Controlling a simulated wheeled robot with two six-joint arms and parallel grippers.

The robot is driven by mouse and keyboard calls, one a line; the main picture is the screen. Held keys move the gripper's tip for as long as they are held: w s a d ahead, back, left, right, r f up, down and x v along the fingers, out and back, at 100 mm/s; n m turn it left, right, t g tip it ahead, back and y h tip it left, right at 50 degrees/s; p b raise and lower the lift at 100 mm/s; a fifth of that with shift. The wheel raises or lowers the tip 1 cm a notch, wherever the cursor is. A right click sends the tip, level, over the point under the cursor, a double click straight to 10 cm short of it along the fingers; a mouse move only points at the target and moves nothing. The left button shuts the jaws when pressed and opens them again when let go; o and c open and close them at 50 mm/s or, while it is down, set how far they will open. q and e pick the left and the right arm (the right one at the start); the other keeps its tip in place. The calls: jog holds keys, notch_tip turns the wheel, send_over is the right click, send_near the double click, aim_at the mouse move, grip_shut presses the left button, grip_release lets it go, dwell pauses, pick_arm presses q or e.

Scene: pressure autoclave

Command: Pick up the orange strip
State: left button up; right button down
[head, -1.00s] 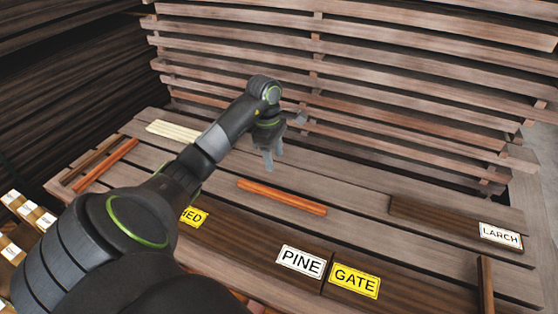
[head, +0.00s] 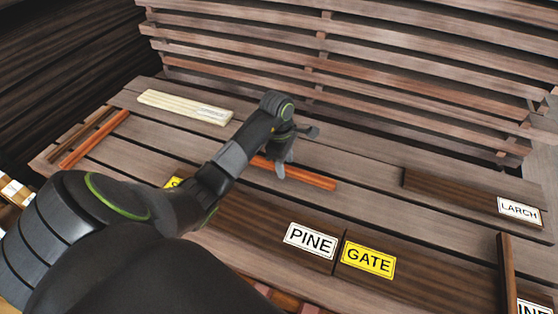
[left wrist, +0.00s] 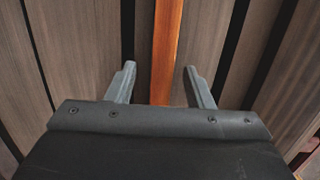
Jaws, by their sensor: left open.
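An orange strip (head: 312,178) lies on the grey slatted table, in the middle of the head view. My left arm hides part of its left end. My left gripper (head: 281,171) is open over the strip, fingers pointing down. In the left wrist view the strip (left wrist: 166,50) runs lengthwise between the two spread fingers of the left gripper (left wrist: 160,70), with a gap on each side. I cannot tell how high the fingertips are above the table. My right gripper is not in view.
A similar orange-brown strip (head: 94,139) and a darker one (head: 80,136) lie at the left. Pale strips (head: 183,106) lie at the back left. Dark boards carry labels PINE (head: 310,240), GATE (head: 368,259) and LARCH (head: 519,210). Stacked planks (head: 350,75) rise behind.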

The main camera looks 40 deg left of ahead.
pick_arm(q)
jog(key=shift+w+f, duration=0.1)
jog(key=shift+f, duration=0.3)
jog(key=shift+s+d+r, duration=0.2)
jog(key=shift+r, duration=0.05)
jog(key=shift+c, duration=0.6)
jog(key=shift+d, duration=0.1)
jog(key=shift+c, duration=2.4)
grip_shut()
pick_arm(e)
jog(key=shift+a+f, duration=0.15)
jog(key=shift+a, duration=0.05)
